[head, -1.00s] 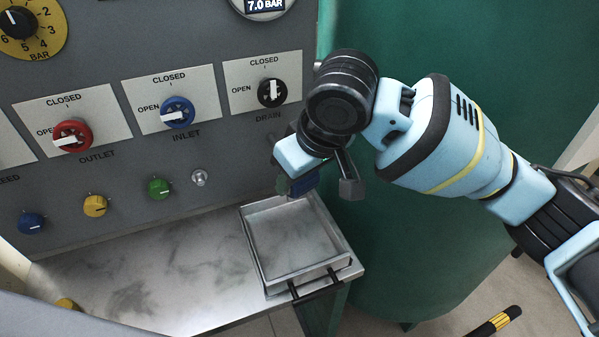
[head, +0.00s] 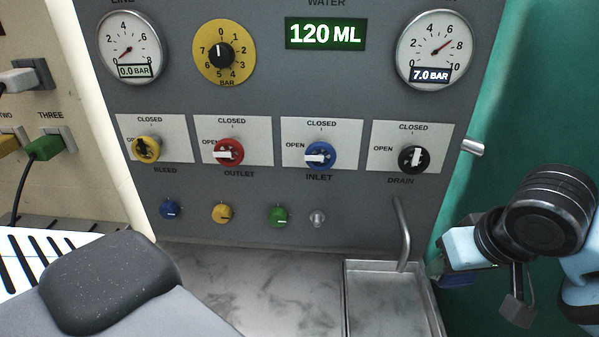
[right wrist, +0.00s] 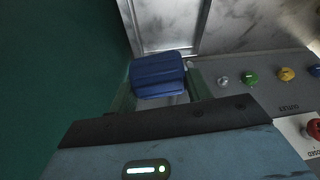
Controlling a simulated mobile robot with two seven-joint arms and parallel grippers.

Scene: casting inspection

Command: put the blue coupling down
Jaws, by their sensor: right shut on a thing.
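The blue coupling (right wrist: 158,76) is between the fingers of my right gripper (right wrist: 160,88) in the right wrist view. In the head view, my right gripper (head: 478,286) is at the lower right, beside the panel's right edge, and only a small dark-blue part of the coupling (head: 457,279) shows. The gripper is shut on the coupling and holds it in the air, to the right of the metal tray (head: 347,305). In the wrist view the tray (right wrist: 203,28) lies just beyond the coupling. My left gripper is not in view.
The grey panel (head: 260,215) has valve knobs, gauges and a water display reading 120 ML. A bent drain pipe (head: 401,235) stands over the tray. The steel bench (head: 255,285) left of the tray looks clear. A green surface (head: 530,110) is at the right.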

